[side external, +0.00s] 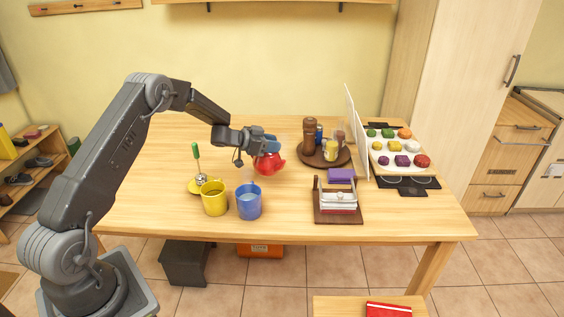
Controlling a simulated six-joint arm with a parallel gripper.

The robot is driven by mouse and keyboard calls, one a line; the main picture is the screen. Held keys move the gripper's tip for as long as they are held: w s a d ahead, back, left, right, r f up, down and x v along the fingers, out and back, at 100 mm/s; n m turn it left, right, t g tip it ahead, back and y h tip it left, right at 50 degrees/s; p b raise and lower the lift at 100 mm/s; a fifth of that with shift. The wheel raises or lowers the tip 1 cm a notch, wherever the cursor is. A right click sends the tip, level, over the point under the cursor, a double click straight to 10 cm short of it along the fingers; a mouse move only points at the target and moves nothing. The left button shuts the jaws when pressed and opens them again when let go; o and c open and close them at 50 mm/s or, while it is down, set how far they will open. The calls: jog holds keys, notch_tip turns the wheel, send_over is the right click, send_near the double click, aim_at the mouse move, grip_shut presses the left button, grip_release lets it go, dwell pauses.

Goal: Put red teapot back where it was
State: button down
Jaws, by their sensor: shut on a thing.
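The red teapot (270,166) is at my gripper (262,149), over the middle of the wooden table. My gripper is shut on it from the upper left. The teapot looks tilted, and its underside seems to be above the tabletop. My gripper hides part of its top, so its handle and lid are not clear. The gap beneath it is too small to judge.
A yellow mug (214,202) and a blue mug (249,206) stand in front. A brown round tray (324,158) with bottles is to the right. A napkin holder (337,205), purple block (342,175) and white panel (355,135) stand further right. The table's back left is clear.

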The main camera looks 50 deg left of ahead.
notch_tip(320, 180, down, 6)
jog(key=w+d, duration=0.2)
jog(key=shift+w+d, duration=0.2)
jog(key=shift+f, duration=0.1)
jog(key=c, duration=0.8)
grip_release()
